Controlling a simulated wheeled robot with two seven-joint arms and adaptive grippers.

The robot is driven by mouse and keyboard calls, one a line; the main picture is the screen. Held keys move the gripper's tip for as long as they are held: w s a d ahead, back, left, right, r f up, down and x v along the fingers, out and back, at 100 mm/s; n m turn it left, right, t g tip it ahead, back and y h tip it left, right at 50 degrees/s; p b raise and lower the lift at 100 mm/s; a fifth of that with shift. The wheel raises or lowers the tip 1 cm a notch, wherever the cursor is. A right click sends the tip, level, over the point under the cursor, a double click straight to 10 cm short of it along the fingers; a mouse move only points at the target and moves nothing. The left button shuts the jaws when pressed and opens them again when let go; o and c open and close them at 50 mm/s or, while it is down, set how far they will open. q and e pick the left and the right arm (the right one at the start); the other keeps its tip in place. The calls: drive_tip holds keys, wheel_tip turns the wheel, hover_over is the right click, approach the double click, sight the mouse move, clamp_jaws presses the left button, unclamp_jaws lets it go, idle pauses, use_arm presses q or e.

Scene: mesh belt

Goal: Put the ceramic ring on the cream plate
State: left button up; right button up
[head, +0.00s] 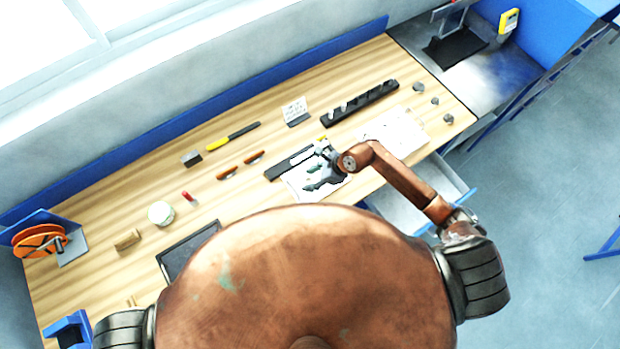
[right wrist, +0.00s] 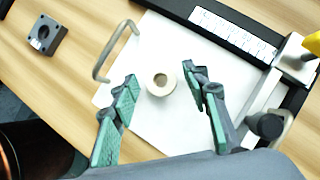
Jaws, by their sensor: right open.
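The ceramic ring (right wrist: 150,88) is a small cream ring with a dark hole. It lies flat on a white sheet (right wrist: 160,130) in the right wrist view. My right gripper (right wrist: 160,82) is open, with its green-padded fingers on either side of the ring and apart from it. In the head view my right gripper (head: 325,172) is over the white sheet (head: 298,182) and hides the ring. A pale round thing (head: 160,213) stands at the left of the table; I cannot tell whether it is the cream plate. My left gripper is not in view.
A black bar with a white scale (right wrist: 232,32) borders the sheet. A wire handle (right wrist: 115,50) and a dark block with a hole (right wrist: 46,36) are nearby. Another pale sheet (head: 390,135) and a long black rack (head: 360,104) lie further right and back. Bare wood separates several small tools.

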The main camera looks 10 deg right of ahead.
drive_tip(key=shift+r, duration=0.1)
drive_tip(key=b+v, duration=0.3)
drive_tip(key=v, duration=0.9)
drive_tip(key=shift+a, duration=0.1)
